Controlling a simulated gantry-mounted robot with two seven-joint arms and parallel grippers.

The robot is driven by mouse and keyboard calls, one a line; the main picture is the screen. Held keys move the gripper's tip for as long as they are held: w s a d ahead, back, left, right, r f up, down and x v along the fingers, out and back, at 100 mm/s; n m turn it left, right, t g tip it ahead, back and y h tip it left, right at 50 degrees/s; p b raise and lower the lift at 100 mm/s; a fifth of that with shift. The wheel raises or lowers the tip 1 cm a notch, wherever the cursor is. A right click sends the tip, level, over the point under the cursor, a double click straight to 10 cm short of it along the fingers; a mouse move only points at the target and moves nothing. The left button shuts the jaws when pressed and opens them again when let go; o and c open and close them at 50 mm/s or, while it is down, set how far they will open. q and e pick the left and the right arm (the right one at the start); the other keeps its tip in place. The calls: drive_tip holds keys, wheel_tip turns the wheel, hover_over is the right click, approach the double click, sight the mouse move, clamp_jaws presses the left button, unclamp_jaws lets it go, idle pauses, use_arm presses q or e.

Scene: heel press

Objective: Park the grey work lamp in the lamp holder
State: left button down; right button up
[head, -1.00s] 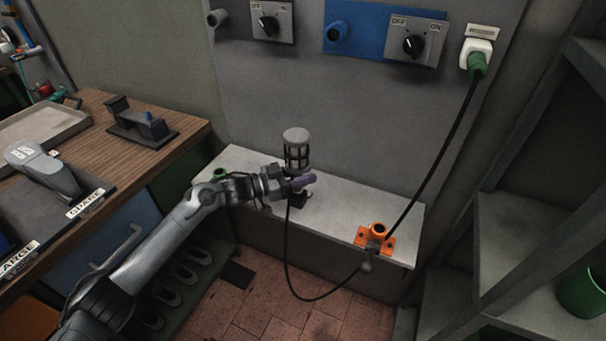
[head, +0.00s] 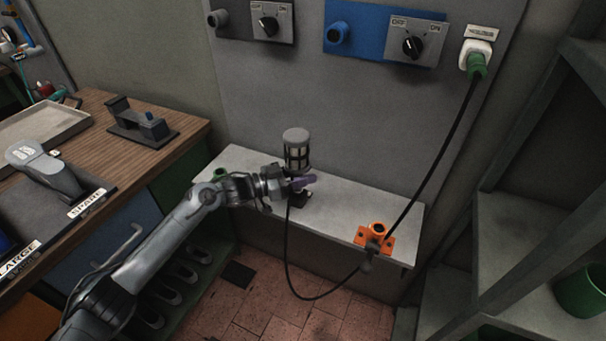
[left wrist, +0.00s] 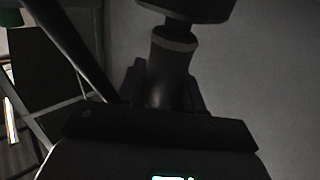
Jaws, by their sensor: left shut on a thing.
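The grey work lamp (head: 296,150) stands upright above the wall shelf, its caged head and grey cap showing. My left gripper (head: 301,183) is shut on the lamp's handle below the cage. In the left wrist view the dark handle (left wrist: 170,70) rises between the fingers. An orange bracket (head: 387,243) with a round socket sits at the shelf's right front edge. I cannot tell which of these is the lamp holder. My right gripper is not in view.
A black cable (head: 287,262) hangs in a loop below the shelf (head: 340,213), passes by the orange bracket and rises to a green and white plug (head: 477,58). Switch boxes (head: 413,45) are on the wall above. A wooden bench (head: 180,127) is at left.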

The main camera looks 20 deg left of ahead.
use_arm(q)
drive_tip(key=shift+f, duration=0.4)
drive_tip(key=shift+f+b, duration=0.15)
drive_tip(key=shift+b, duration=0.15)
